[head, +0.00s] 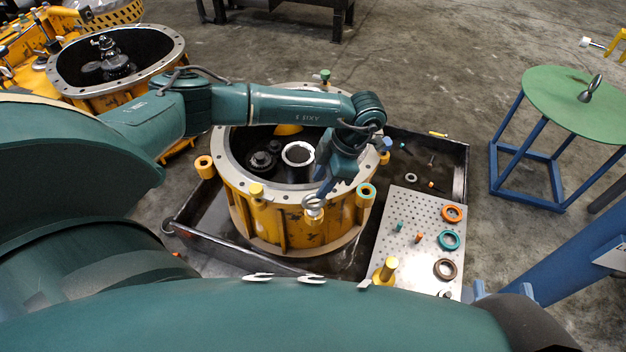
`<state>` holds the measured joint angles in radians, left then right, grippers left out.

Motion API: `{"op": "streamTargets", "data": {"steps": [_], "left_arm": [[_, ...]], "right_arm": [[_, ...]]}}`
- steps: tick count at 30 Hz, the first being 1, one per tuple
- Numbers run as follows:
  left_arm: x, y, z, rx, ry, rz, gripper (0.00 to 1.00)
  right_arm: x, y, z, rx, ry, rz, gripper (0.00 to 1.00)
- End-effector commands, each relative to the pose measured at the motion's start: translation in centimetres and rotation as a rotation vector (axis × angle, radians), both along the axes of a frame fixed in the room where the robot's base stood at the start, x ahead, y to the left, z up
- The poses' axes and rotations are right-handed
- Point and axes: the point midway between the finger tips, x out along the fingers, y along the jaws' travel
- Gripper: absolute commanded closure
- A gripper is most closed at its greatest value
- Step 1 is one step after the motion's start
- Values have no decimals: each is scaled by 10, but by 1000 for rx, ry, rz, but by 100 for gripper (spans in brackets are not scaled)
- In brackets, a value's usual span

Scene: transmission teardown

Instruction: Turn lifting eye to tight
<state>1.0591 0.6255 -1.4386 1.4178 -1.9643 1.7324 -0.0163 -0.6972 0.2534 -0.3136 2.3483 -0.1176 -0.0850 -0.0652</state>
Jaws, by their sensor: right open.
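A lifting eye (314,203) with a grey ring and pale base stands at the front rim of the yellow transmission housing (285,228). My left gripper (323,188) reaches down over the housing, its blue fingertips at the upper right of the ring. I cannot tell from this view whether the fingers grip the ring or only touch it. How far the eye is seated is too small to tell. My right gripper (503,291) shows only as blue fingertips set apart at the lower right, open, far from the eye; my own arm hides the rest.
The housing stands in a dark tray (461,165). A perforated plate (405,235) at its right carries orange, teal and dark rings. A green round table (570,100) at right holds another metal eye (590,90). A second housing (115,95) stands at back left.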

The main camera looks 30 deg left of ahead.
Motion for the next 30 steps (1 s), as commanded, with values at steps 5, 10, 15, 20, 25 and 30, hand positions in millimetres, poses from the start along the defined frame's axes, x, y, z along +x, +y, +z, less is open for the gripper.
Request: {"op": "streamTargets", "data": {"steps": [5,10,15,20,25,30], "left_arm": [[9,-10,32,0,0,-2,65],[12,-14,45,0,2,-1,65],[13,-15,48,0,2,-1,65],[13,-15,47,0,2,-1,65],[13,-15,47,0,2,-1,65],[13,-15,59,0,1,-1,65]], "right_arm": [[0,-2,1,-4,52,-12,53],[0,-3,0,-3,77,-17,53],[0,-4,-1,-4,81,-18,53],[0,-3,-1,-4,81,-18,53],[0,-3,-1,-4,81,-17,53],[-1,-6,9,6,92,-27,53]]}}
